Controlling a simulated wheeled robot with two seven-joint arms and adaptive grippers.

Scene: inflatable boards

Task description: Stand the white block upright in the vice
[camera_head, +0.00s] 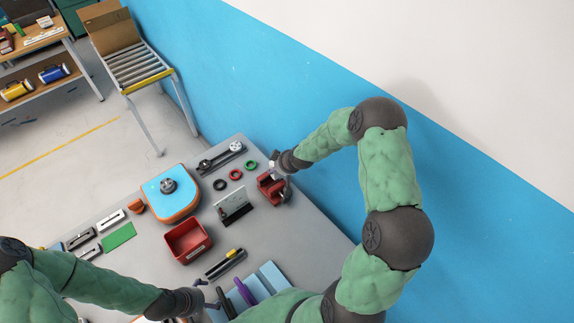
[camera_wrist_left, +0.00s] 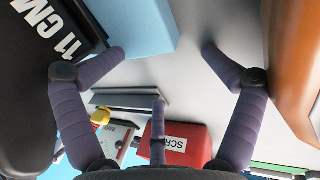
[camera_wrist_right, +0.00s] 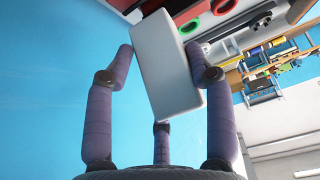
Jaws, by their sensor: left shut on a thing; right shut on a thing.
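The white block (camera_wrist_right: 165,65) is between the fingers of my right gripper (camera_wrist_right: 160,48), which is shut on it. In the right wrist view its long side runs slightly aslant. In the head view my right gripper (camera_head: 279,163) is just above and behind the red vice (camera_head: 268,186), at the table's far right edge. How far the block is from the jaws is hidden. My left gripper (camera_wrist_left: 163,50) is low over the near part of the table. Its fingers stand apart; one tip overlaps a light blue block (camera_wrist_left: 145,25), and I cannot tell whether it grips it.
A mirror-like plate (camera_head: 232,204) stands close in front of the vice. A red bin (camera_head: 188,241), a blue-and-orange box (camera_head: 171,194) and small rings (camera_head: 235,174) lie nearby. A blue wall rises behind the vice.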

